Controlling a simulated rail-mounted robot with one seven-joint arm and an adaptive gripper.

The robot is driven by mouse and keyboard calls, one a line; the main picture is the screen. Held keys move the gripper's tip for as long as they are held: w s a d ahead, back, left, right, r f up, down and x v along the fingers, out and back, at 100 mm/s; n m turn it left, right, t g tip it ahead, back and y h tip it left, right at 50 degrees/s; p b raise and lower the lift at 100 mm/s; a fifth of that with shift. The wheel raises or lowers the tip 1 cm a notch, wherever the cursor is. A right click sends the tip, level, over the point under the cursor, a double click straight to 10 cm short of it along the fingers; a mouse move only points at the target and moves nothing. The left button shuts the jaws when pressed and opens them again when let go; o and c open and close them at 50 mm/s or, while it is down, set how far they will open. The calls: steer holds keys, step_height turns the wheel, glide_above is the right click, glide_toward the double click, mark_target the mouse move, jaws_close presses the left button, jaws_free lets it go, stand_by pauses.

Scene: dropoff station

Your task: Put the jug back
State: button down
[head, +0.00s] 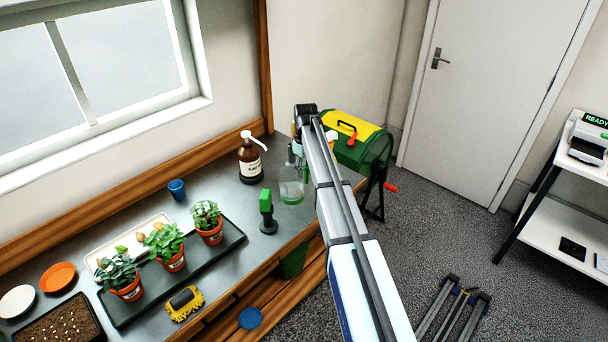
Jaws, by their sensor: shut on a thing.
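The clear jug (291,193), with a greenish tint, is upright at the right end of the grey bench top (262,222). I cannot tell whether it touches the bench or is held just above it. My gripper (301,168) points down at the jug's upper back side, where a green part like a handle shows. It is shut on the jug, though my arm in front hides part of the grip.
A brown pump bottle (251,160) and a green-and-black upright tool (267,212) stand left of the jug. Potted plants (166,247) stand on a black tray (230,240). A green-and-yellow drum (362,146) is beyond the bench's right end.

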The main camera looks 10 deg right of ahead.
steer(key=shift+f+p, duration=0.4)
steer(key=shift+f, duration=1.15)
steer(key=c, duration=0.6)
jaws_free()
steer(key=shift+c, duration=0.2)
steer(key=r+b, duration=0.2)
steer(key=r, duration=0.4)
steer(key=r+b, duration=0.2)
steer(key=r, duration=0.4)
steer(key=shift+w+d+r, duration=0.1)
steer(key=shift+d, duration=0.1)
